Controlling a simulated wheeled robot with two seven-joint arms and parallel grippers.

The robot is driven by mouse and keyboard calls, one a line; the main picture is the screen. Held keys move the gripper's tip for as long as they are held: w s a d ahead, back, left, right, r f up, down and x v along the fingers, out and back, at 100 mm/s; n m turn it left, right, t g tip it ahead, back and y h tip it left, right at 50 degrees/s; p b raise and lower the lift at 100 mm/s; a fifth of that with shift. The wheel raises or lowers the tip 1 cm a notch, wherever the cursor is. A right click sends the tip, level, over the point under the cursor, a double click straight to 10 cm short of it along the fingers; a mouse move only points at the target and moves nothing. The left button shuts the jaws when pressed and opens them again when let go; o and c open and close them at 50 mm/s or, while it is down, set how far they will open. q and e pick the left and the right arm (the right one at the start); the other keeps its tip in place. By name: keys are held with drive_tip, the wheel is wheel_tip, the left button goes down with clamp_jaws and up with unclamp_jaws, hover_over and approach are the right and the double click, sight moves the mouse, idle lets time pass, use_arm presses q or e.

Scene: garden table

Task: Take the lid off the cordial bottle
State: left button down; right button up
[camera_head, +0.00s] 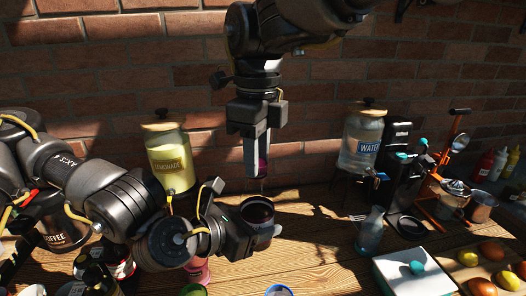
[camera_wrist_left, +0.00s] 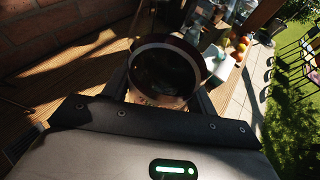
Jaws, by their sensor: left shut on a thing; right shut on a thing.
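My right gripper (camera_head: 256,150) hangs from above, in front of the brick wall. It is shut on a small upright thing with magenta (camera_head: 262,168) showing at its lower end. Whether this is the cordial bottle or its lid I cannot tell. My left gripper (camera_head: 246,236) is lower, just below the right one. It is shut on a round dark container (camera_head: 258,211) with a purplish rim, open at the top. In the left wrist view the container (camera_wrist_left: 167,70) sits between the fingers, its inside dark. No label reading cordial is visible.
A lemonade jar (camera_head: 170,160) stands behind my left arm. A water dispenser (camera_head: 362,140), a black machine (camera_head: 396,165) and a bluish glass bottle (camera_head: 371,230) stand to the right. A white box (camera_head: 412,272) lies in front. Bare wood (camera_head: 315,235) shows in the middle.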

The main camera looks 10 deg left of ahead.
drive_tip(key=o, duration=1.1)
drive_tip(key=shift+w, duration=0.1)
drive_tip(key=shift+r, duration=2.3)
drive_tip(key=shift+a+r, duration=0.2)
drive_tip(key=shift+c, duration=0.4)
drive_tip(key=m, duration=0.1)
drive_tip(key=r+m, duration=0.1)
drive_tip(key=m, duration=0.1)
drive_tip(key=shift+w+a, duration=0.1)
drive_tip(key=m, duration=0.2)
drive_tip(key=r+m, duration=0.1)
drive_tip(key=m, duration=0.2)
drive_tip(key=shift+r, duration=0.15)
drive_tip(key=m, duration=0.4)
drive_tip(key=shift+d+r, duration=0.2)
drive_tip(key=shift+r, duration=0.1)
drive_tip(key=m, duration=0.3)
drive_tip(key=shift+d+r, duration=0.1)
drive_tip(key=shift+d, duration=0.1)
drive_tip(key=shift+m, duration=0.4)
